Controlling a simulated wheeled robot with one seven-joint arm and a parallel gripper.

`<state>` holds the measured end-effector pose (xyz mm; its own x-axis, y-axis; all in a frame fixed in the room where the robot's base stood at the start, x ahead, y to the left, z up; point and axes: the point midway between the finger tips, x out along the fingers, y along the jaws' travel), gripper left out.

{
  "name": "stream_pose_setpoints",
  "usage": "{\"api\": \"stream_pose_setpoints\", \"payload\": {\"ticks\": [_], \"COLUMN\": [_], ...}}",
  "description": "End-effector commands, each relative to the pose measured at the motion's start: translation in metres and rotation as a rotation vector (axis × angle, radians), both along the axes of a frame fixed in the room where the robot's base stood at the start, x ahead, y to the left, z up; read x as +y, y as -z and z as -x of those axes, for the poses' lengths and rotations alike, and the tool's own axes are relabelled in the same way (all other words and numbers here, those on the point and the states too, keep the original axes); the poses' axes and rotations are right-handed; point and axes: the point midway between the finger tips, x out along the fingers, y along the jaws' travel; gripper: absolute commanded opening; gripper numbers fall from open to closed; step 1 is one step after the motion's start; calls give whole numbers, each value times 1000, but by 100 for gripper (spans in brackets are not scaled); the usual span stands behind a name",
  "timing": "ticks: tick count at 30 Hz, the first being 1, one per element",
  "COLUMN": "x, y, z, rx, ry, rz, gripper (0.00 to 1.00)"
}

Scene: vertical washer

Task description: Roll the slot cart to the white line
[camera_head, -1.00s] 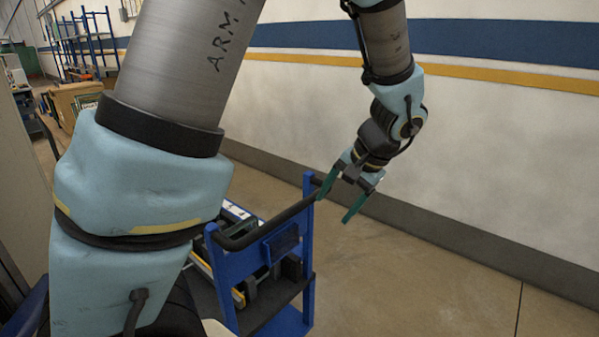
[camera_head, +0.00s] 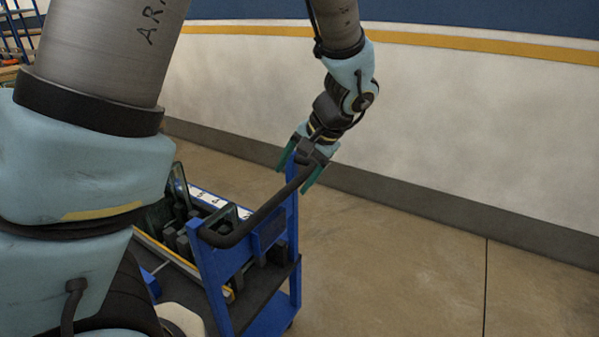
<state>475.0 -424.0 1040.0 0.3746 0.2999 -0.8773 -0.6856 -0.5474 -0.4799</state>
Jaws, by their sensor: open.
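The slot cart (camera_head: 222,262) is a blue frame with a black push handle (camera_head: 262,214) and a dark lower shelf. It stands at the lower middle of the head view, partly behind my arm. Dark slotted parts and white labels show on its top. My gripper (camera_head: 299,176) has green fingertips and is open at the far right end of the handle, by the blue corner post. The fingers appear on either side of the handle end; I cannot tell whether they touch it. No white line shows on the visible floor.
A pale wall with blue and yellow stripes and a dark base (camera_head: 400,197) runs behind the cart. The brown floor (camera_head: 395,275) to the right is clear, with one dark seam. A blue rack (camera_head: 18,30) stands at the far upper left.

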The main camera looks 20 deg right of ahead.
Motion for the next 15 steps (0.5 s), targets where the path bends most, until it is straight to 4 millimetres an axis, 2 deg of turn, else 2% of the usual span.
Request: {"api": "stream_pose_setpoints", "payload": {"ticks": [1, 15], "x": [3, 21], "y": [11, 64], "z": [-3, -25], "rx": [1, 0], "ry": [-2, -1], "rz": [-1, 0], "gripper": [75, 75]}}
